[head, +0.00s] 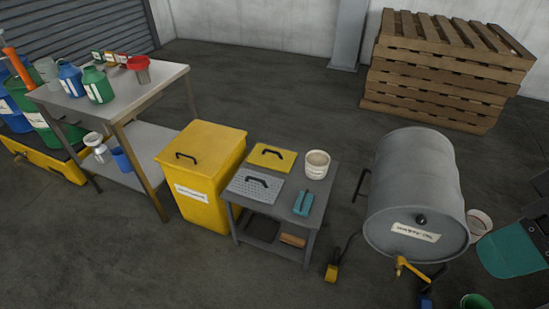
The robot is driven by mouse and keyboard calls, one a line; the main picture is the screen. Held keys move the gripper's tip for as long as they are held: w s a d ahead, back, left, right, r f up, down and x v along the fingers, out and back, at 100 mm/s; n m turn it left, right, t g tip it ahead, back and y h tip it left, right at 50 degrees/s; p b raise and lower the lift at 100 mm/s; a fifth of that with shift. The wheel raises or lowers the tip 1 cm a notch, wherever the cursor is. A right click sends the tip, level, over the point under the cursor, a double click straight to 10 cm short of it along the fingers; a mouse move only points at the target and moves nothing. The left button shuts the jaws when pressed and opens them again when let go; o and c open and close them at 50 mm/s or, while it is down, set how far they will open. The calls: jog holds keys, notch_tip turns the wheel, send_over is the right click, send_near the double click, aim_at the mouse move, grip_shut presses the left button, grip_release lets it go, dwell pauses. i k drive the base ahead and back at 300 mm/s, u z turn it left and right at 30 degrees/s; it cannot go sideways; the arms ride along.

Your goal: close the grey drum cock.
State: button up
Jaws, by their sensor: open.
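The grey drum (415,180) lies on its side at the right, its round end facing me, with a white label (415,232) that seems to read waste oil. The cock (403,265) is a small orange-yellow tap low on that end. Its lever appears to slant down to the right, but it is too small to tell whether the cock is open or shut. No flow from it can be made out. My gripper cannot be made out in this view.
A low grey table (285,215) with lids and a white tub (317,164) stands left of the drum. A yellow bin (205,170) is beside it. A teal item (515,252) and dark shapes are at the right edge. A green container (475,301) is at the bottom. Pallets (450,65) stand behind.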

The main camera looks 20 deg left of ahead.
aim_at(400, 260)
jog(key=z, duration=0.15)
jog(key=k, duration=0.45)
jog(key=z, duration=1.2)
jog(key=i, duration=0.7)
jog(key=u, duration=0.85)
jog(key=i, duration=0.45)
jog(key=u, duration=0.5)
